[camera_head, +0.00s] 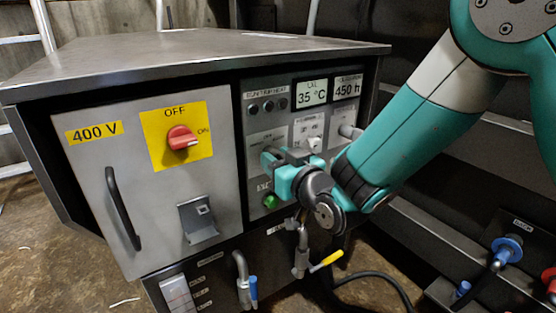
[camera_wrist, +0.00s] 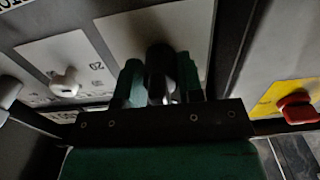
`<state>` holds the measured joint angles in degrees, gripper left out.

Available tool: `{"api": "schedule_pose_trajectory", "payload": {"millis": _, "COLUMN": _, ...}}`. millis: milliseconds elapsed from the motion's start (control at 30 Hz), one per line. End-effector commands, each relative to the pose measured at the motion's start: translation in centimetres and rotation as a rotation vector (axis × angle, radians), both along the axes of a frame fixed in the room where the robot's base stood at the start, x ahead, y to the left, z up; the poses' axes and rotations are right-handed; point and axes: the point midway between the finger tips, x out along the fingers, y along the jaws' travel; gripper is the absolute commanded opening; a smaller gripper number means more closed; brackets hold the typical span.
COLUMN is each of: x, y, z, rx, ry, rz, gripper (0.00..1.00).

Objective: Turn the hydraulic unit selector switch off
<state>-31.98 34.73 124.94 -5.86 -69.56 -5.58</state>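The hydraulic unit's control panel (camera_head: 283,122) is on the right of the cabinet front. My gripper (camera_head: 283,158) is at its lower left plate, hiding the control there. In the wrist view, my two teal fingers (camera_wrist: 160,72) stand apart, one on each side of a dark, shadowed knob (camera_wrist: 163,92). I cannot tell whether they touch it, nor read its label or its setting. A white knob (camera_head: 315,144) is just right of the gripper; it also shows left of the fingers in the wrist view (camera_wrist: 65,82).
A red rotary switch (camera_head: 181,138) on a yellow plate, marked OFF and ON, is on the 400 V door (camera_head: 150,195). A green button (camera_head: 270,200) is just below my gripper. Valves with blue (camera_head: 253,290) and yellow (camera_head: 326,261) handles are lower down.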

Motion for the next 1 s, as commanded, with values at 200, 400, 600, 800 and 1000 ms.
{"api": "schedule_pose_trajectory", "payload": {"millis": 200, "x": 0.0, "y": 0.0, "z": 0.0, "rx": 0.000, "ry": 0.000, "rz": -0.001, "gripper": 0.39}}
{"api": "schedule_pose_trajectory", "payload": {"millis": 400, "x": -0.4, "y": -0.2, "z": -0.1, "rx": -0.001, "ry": 0.001, "rz": 0.001, "gripper": 0.39}}
{"api": "schedule_pose_trajectory", "payload": {"millis": 600, "x": -3.0, "y": -2.2, "z": -0.5, "rx": 0.002, "ry": -0.001, "rz": -0.002, "gripper": 0.39}}
{"api": "schedule_pose_trajectory", "payload": {"millis": 800, "x": -6.9, "y": -4.8, "z": -0.8, "rx": 0.003, "ry": -0.003, "rz": -0.003, "gripper": 0.39}}
{"api": "schedule_pose_trajectory", "payload": {"millis": 1000, "x": -9.4, "y": -6.3, "z": -0.6, "rx": 0.003, "ry": -0.006, "rz": 0.001, "gripper": 0.39}}
